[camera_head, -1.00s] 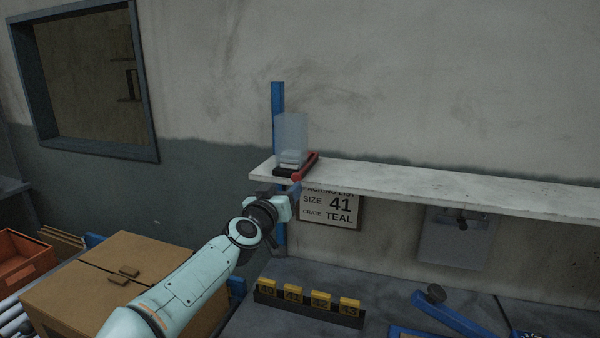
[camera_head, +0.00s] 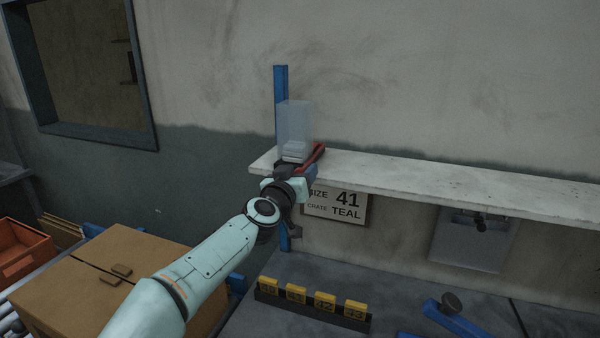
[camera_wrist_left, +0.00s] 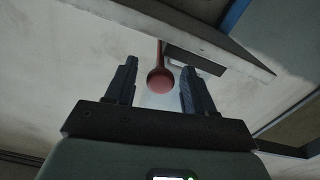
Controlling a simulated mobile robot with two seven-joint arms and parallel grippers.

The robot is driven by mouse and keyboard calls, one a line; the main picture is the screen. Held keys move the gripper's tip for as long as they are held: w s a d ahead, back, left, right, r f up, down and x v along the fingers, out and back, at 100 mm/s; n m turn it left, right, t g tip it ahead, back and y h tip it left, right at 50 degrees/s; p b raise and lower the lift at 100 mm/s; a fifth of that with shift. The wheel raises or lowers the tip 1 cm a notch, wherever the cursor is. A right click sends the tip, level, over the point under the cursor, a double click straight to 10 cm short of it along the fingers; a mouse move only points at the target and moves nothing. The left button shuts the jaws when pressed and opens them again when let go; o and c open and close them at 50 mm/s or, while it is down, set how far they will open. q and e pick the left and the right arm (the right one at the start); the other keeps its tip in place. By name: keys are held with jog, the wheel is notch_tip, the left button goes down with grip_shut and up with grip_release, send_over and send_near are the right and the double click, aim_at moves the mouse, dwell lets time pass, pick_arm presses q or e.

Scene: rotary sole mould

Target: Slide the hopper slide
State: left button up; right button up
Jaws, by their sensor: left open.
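The hopper (camera_head: 295,122) is a clear box on a dark base, standing at the left end of the white shelf. Its red slide (camera_head: 316,154) sticks out at the front right of the base. In the left wrist view the slide ends in a round red knob (camera_wrist_left: 160,80). My left gripper (camera_head: 297,171) is just in front of the hopper and hides part of its base. In the left wrist view the left gripper (camera_wrist_left: 153,88) is open, with the knob between its two fingers in the picture. I cannot tell whether it touches them. My right gripper is not in view.
The white shelf (camera_head: 430,182) runs right along the wall. On the grey bench stands a rack of yellow numbered blocks (camera_head: 325,302). A brown carton (camera_head: 70,285) and an orange crate (camera_head: 22,262) are at the left.

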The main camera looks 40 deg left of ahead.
pick_arm(q)
grip_shut()
jog(key=b+v, duration=0.1)
jog(key=v, duration=0.3)
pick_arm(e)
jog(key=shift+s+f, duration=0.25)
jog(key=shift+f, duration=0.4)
pick_arm(q)
grip_release()
jog(key=shift+s, duration=0.1)
jog(key=b+v, duration=0.2)
jog(key=v, duration=1.1)
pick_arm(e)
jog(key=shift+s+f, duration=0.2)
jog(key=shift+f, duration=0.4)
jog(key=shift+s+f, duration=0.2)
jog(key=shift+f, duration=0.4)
